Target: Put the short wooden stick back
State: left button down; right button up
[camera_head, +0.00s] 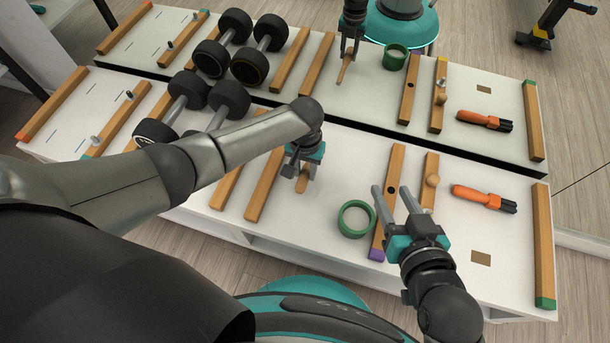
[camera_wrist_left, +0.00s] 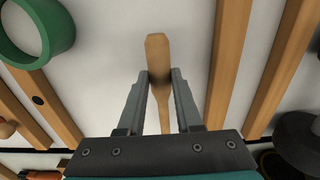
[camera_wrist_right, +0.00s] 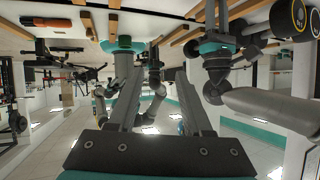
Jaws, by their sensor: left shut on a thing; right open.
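The short wooden stick (camera_head: 302,184) is in my left gripper (camera_head: 303,168), which is shut on it near the middle of the white board. In the left wrist view the stick (camera_wrist_left: 157,48) stands out between the fingertips (camera_wrist_left: 160,75), its wide end beyond them and its narrow part behind. I cannot tell whether it touches the board. My right gripper (camera_head: 391,191) is open and empty over the board's right part. In the right wrist view its fingers (camera_wrist_right: 158,75) are apart with nothing between them.
A green ring (camera_head: 356,219) lies right of the stick. Wooden rails (camera_head: 265,185) run across the board (camera_head: 325,247). An orange-handled tool (camera_head: 484,197) lies right, a wooden knob (camera_head: 432,181) beside it. Dumbbells (camera_head: 229,97) stand left. The upper row looks like a mirror reflection.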

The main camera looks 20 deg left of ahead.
pick_arm(q)
jog(key=shift+f+b, duration=0.55)
jog(key=shift+f, duration=0.35)
jog(key=shift+f+b, duration=0.4)
jog(key=shift+f, duration=0.15)
pick_arm(e)
jog(key=shift+s+a+r+m+t+y, duration=0.15)
jog(key=shift+a+r+t+y, duration=0.35)
jog(key=shift+t, duration=0.4)
jog(key=shift+s+a+r+m+t+y, duration=0.15)
jog(key=shift+a+r+t+y, duration=0.15)
jog(key=shift+a+r+t, duration=0.4)
jog(key=shift+a+f, duration=0.1)
jog(key=shift+f, duration=0.05)
pick_arm(q)
jog(key=c, duration=0.6)
grip_release()
jog(key=shift+f, duration=0.1)
jog(key=shift+r, duration=0.2)
